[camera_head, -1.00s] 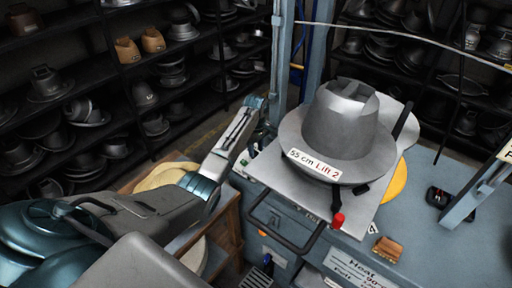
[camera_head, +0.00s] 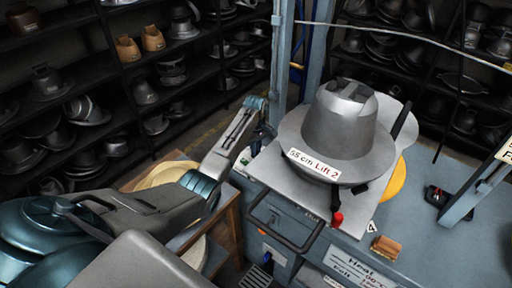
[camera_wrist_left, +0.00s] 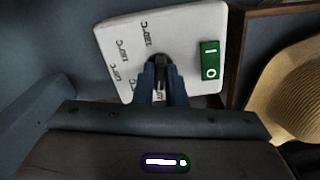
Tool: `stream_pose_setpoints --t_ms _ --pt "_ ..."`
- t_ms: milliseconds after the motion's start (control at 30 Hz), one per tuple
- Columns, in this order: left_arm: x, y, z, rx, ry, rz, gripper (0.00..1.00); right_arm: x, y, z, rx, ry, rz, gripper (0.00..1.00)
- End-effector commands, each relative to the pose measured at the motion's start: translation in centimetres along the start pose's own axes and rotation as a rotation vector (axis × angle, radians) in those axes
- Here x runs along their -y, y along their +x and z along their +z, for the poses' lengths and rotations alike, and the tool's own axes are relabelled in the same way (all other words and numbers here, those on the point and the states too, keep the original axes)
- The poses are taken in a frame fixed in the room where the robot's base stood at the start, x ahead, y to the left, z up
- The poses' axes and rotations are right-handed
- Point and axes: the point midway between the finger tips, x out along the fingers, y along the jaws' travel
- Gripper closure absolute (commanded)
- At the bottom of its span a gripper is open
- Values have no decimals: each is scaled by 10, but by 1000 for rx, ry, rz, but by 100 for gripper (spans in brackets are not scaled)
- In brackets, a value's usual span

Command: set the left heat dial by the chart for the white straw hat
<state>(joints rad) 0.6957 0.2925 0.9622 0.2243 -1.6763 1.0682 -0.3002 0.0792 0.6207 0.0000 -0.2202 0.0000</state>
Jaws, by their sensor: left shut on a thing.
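My left gripper (camera_wrist_left: 162,82) is shut on a dark dial knob (camera_wrist_left: 161,62) in the left wrist view. The fingers hide part of the knob and plate, so I cannot tell the pointer's setting. In the head view my left arm reaches the left side of the press; its fingertips and the dial are hidden there. A heat chart (camera_head: 352,268) on the press front shows "Heat" and "Felt"; its lower part is cut off. My right gripper is out of view.
A green I/O switch (camera_wrist_left: 210,60) sits on the dial plate. A pale straw hat (camera_wrist_left: 290,85) lies close by at the right. A grey metal hat block (camera_head: 342,125) labelled "55 cm Lift 2" stands on the press. A black handle bar (camera_head: 285,240) sticks out in front.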

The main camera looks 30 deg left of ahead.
Motion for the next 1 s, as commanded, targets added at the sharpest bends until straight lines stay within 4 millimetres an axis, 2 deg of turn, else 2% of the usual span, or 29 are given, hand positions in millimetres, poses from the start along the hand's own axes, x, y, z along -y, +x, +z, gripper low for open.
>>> stream_pose_setpoints --t_ms 400,700,1000 --pt "1 -3 0 0 313 0 100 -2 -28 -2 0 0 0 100" --pt "1 -2 -1 0 510 0 100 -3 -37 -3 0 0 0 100" --pt "2 -1 -1 0 602 0 100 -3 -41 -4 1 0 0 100"
